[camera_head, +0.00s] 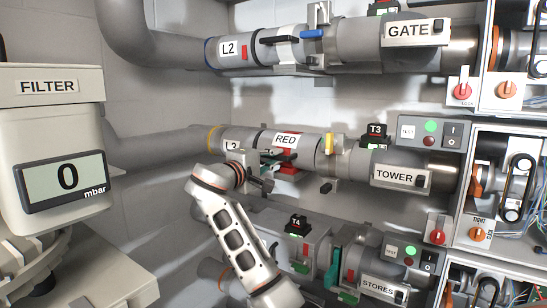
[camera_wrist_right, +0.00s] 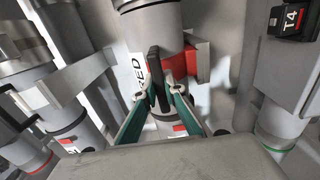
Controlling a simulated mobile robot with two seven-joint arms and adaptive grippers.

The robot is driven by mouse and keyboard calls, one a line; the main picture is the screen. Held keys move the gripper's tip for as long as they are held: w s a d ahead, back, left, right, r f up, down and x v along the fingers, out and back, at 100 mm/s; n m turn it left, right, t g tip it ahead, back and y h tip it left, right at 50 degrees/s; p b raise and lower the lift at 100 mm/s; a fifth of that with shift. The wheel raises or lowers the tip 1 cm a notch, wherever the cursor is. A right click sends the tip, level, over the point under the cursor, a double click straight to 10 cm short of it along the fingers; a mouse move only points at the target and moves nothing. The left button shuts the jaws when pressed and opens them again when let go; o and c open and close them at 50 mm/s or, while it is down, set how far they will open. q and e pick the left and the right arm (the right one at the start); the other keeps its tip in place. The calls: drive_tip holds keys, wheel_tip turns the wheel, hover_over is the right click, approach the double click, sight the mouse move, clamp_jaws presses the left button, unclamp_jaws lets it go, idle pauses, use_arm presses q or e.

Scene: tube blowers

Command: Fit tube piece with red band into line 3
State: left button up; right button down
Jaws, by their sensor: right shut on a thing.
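The tube piece labelled RED (camera_head: 287,139) lies in the row of line 3, between the L3 pipe (camera_head: 232,145) with its yellow ring and the collar with a yellow lever (camera_head: 328,143). Whether its ends are fully seated, I cannot tell. A red part (camera_head: 290,168) shows under it, also in the right wrist view (camera_wrist_right: 188,62). My right gripper (camera_head: 266,163) is in front of the piece. In the right wrist view its teal fingers (camera_wrist_right: 158,92) close around the piece's dark handle (camera_wrist_right: 155,70). My left gripper is not in view.
Line 2 runs above with a blue lever (camera_head: 312,34), and the T4 line (camera_head: 298,224) runs below. The TOWER blower (camera_head: 401,177) is right of line 3. Control boxes with red knobs (camera_head: 437,237) stand at right. The FILTER unit (camera_head: 50,130) reads 0 mbar.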

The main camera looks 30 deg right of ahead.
drive_tip(key=shift+f, duration=0.35)
idle(0.5)
drive_tip(key=c, duration=2)
unclamp_jaws()
drive_tip(key=shift+c, duration=0.2)
drive_tip(key=v, duration=1.2)
